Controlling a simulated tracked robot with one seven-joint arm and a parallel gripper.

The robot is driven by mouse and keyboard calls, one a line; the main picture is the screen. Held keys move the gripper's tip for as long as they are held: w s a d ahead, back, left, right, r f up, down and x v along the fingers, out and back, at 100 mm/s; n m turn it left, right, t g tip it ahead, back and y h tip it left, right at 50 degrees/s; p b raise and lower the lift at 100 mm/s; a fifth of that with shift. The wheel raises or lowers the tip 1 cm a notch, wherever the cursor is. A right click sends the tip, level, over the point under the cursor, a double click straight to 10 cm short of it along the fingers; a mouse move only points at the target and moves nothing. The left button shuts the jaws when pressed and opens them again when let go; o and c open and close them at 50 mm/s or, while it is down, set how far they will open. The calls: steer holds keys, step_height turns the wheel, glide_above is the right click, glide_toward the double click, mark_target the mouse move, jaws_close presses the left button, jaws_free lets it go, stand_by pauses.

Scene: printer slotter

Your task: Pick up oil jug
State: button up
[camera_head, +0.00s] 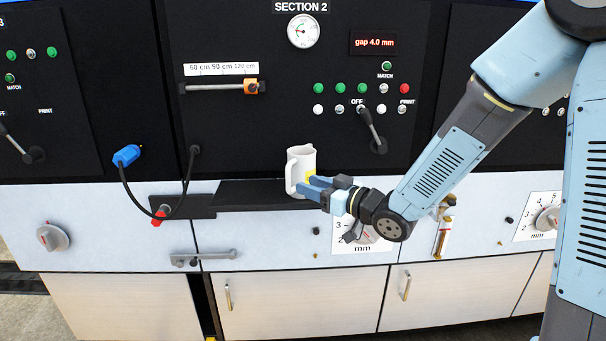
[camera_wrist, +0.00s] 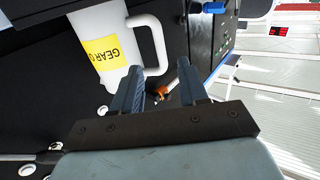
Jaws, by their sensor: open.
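The oil jug (camera_head: 302,165) is white with a handle and a yellow label, standing on the dark ledge of the machine front in the head view. In the wrist view the jug (camera_wrist: 100,35) appears tilted by the camera angle, its label reading "GEAR O" and its handle on the right. My gripper (camera_head: 318,186) is open at the jug's lower right in the head view. In the wrist view my gripper (camera_wrist: 160,68) has its fingertips close to the handle, with the handle's lower bend near the gap. I cannot tell whether they touch. No grip shows.
The dark ledge (camera_head: 245,195) runs along the panel. A lever (camera_head: 372,130) and buttons are above right of the jug. A dial (camera_head: 365,228) lies below my gripper. A blue plug (camera_head: 127,155) and a red-tipped cable (camera_head: 159,217) hang at the left.

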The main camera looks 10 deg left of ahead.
mark_target(289, 192)
steer(key=shift+x, duration=3.95)
steer(key=shift+r, duration=0.1)
steer(key=shift+c, duration=0.4)
jaws_close()
